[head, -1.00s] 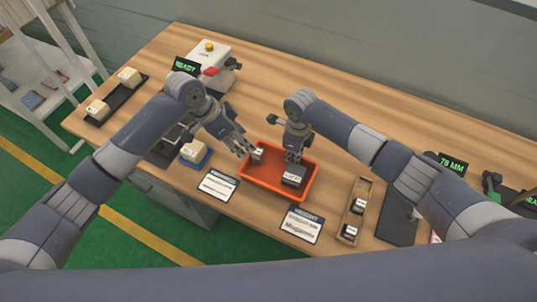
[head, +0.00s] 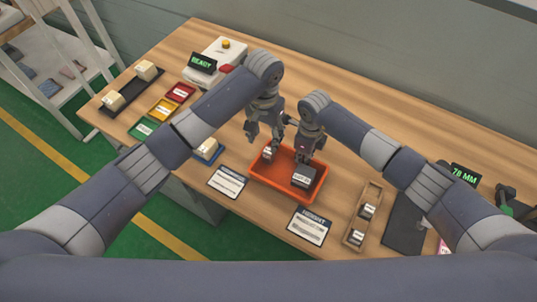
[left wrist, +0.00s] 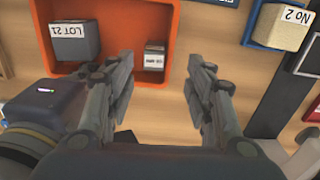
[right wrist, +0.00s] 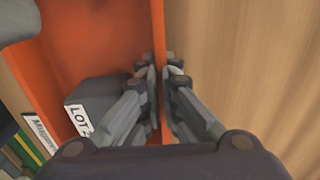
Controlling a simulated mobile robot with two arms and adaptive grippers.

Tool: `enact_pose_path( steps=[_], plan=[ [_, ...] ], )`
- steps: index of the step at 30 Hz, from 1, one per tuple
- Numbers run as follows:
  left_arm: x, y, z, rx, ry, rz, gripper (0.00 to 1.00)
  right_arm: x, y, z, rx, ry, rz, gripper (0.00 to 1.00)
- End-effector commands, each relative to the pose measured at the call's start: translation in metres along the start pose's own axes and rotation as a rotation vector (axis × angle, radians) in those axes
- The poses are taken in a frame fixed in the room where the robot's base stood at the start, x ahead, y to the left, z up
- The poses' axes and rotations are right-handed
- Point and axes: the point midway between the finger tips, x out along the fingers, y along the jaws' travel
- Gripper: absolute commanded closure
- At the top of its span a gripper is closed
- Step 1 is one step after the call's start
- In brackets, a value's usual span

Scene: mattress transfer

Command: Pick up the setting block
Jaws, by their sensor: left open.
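The orange tray (head: 259,183) holds a dark block marked LOT 21 (head: 303,176) and a smaller grey block with a white label (head: 267,153). I cannot tell from its lettering whether the small block is the setting block. My left gripper (head: 265,137) is open and empty over the tray's back left part. In the left wrist view the small block (left wrist: 154,57) lies ahead between its spread fingers (left wrist: 163,75). My right gripper (right wrist: 162,78) is shut on the tray's wall (right wrist: 158,30), one finger on each side, beside the LOT 21 block (right wrist: 100,95).
A wooden holder (head: 357,236) with small dark blocks stands right of the tray. A beige block on a blue base (head: 208,148) is to the left. Label cards (head: 228,182) lie in front. A white device with a READY display (head: 203,62) stands behind.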

Motion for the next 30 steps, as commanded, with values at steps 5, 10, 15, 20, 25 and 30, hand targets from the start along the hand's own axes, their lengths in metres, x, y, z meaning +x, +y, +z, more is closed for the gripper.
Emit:
enact_pose_path(
  steps=[5,10,15,20,25,30],
  plan=[
    [0.016,0.000,0.000,0.000,-0.001,0.000,0.52,-0.001,-0.001,0.000,0.000,-0.001,-0.001,1.00],
    [0.034,0.005,0.002,0.002,-0.003,0.000,0.52,-0.001,-0.001,0.000,0.000,-0.001,-0.001,1.00],
    [0.059,0.008,0.002,0.001,-0.002,0.000,0.52,-0.001,-0.001,0.000,0.001,-0.001,-0.001,1.00],
    [0.068,0.008,0.002,0.001,0.001,0.001,0.52,-0.001,-0.001,0.000,0.000,-0.001,-0.001,1.00],
    [0.068,0.008,0.002,0.002,0.001,0.001,0.52,-0.001,-0.001,0.001,0.000,-0.001,-0.001,1.00],
    [0.068,0.008,0.002,0.002,0.001,0.001,0.86,-0.001,-0.001,0.001,0.000,-0.002,-0.001,1.00]
  ],
)
